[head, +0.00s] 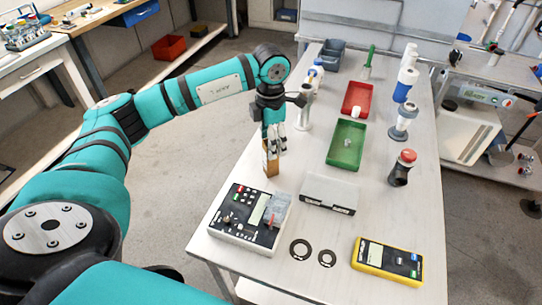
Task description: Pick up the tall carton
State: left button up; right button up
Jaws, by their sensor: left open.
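The tall carton (270,164) is a narrow brown box standing upright near the left edge of the table. My left gripper (275,146) points down at the top of the carton, its light fingertips overlapping the carton's upper part in the head view. The fingers are open. I cannot tell whether they touch the carton. The carton's top is partly hidden by the fingers. My right gripper is not in view.
The table (395,215) holds a control box (235,228), a grey box (329,193), a green tray (346,146), a red tray (356,98), a yellow multimeter (387,262), two black rings (299,249) and a red-topped part (402,168). A bottle (317,72) stands behind the gripper.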

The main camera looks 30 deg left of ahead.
pick_arm(q)
notch_tip(320, 180, down, 6)
jog(key=shift+w+r+p, duration=0.15)
jog(key=shift+p, duration=0.9)
jog(key=c, duration=1.1)
